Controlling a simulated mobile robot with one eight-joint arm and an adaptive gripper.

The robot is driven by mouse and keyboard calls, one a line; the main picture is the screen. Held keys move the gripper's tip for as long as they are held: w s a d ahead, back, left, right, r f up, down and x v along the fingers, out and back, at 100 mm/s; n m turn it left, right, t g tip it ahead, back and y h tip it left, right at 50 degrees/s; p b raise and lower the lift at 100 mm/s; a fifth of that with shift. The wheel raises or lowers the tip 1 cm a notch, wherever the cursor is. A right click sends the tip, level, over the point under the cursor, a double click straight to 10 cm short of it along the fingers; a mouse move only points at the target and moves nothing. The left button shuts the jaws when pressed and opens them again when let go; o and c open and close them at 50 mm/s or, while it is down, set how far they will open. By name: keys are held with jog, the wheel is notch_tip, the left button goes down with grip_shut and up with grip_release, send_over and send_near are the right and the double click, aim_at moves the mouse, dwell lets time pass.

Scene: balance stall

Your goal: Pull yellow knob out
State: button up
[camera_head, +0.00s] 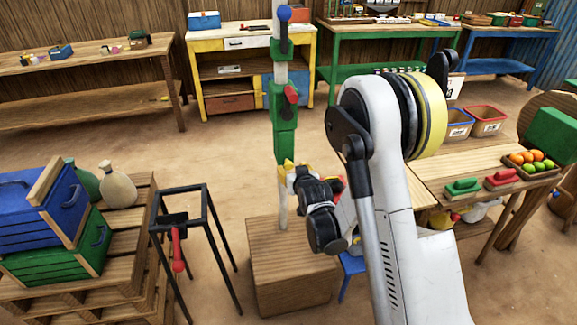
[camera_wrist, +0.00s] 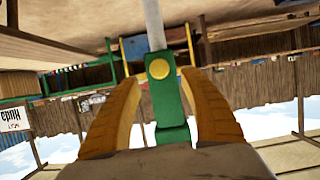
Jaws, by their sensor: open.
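The yellow knob (camera_wrist: 159,69) is a small round button on a green sleeve (camera_wrist: 164,98) around a pale upright post. In the wrist view, it faces the camera, centred between the two orange fingers of my gripper (camera_wrist: 160,80). The fingers are spread wide, one on each side of the sleeve, with nothing gripped; I cannot tell whether the tips reach the knob's depth. In the head view, my gripper (camera_head: 289,168) is at the lower end of the green sleeve (camera_head: 284,131), and I cannot pick out the knob there.
The post stands on a wooden block (camera_head: 277,262), with a red handle (camera_head: 291,94) and blue ball (camera_head: 285,13) higher up. A black metal frame (camera_head: 205,197) stands left of the block. A wooden table (camera_head: 440,168) with bins and fruit is at right.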

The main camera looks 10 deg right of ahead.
aim_at(289, 165)
jog(key=b+x, duration=0.1)
jog(key=x, duration=0.4)
jog(key=shift+w+f, duration=0.2)
jog(key=shift+w, duration=0.15)
